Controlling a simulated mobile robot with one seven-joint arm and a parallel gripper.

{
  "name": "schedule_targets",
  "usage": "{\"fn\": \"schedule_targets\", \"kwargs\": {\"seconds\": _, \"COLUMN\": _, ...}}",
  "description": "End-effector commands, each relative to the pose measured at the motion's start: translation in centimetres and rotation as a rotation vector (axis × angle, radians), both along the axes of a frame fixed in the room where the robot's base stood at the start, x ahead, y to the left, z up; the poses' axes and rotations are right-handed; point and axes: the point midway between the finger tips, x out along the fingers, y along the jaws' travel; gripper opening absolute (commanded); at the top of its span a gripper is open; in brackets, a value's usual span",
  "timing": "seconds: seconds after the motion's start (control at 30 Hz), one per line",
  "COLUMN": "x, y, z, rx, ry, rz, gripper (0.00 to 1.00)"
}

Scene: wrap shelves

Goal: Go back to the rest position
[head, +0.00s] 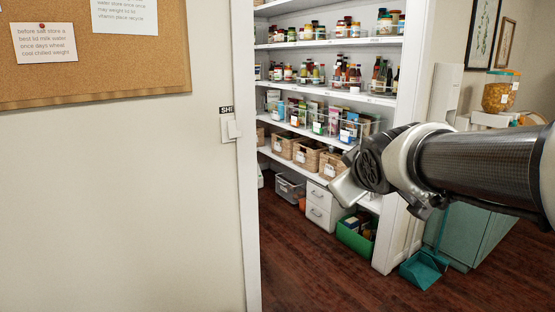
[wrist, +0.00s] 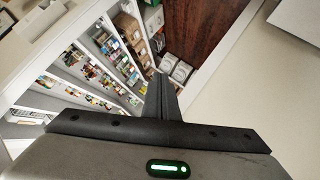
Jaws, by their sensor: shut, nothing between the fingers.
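My gripper (head: 347,190) is held out from the right side of the head view, in front of the pantry opening. It appears pale at its tip. In the wrist view its dark fingers (wrist: 160,97) are together with nothing between them. My gripper is apart from the shelves and the walls in what I can see. The arm behind it stretches to the right edge of the head view.
Pantry shelves (head: 330,93) hold jars, bottles, bins and baskets (head: 306,155). A white drawer unit (head: 320,207) and green crate (head: 356,235) stand below. A teal dustpan (head: 423,268) lies by the doorway. A corkboard (head: 120,90) hangs left. Wooden floor (head: 320,285) is clear in front.

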Motion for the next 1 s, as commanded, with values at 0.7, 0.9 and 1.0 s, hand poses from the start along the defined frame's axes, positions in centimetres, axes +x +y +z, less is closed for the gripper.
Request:
{"fn": "schedule_targets", "kwargs": {"seconds": 0.7, "x": -23.6, "y": 0.6, "z": -2.5, "rx": 0.478, "ry": 0.521, "rz": -0.447, "gripper": 0.0}}
{"fn": "schedule_targets", "kwargs": {"seconds": 0.9, "x": -23.5, "y": 0.6, "z": 4.0, "rx": 0.476, "ry": 0.52, "rz": -0.446, "gripper": 0.0}}
{"fn": "schedule_targets", "kwargs": {"seconds": 1.0, "x": -23.5, "y": 0.6, "z": 6.0, "rx": 0.476, "ry": 0.52, "rz": -0.446, "gripper": 0.0}}
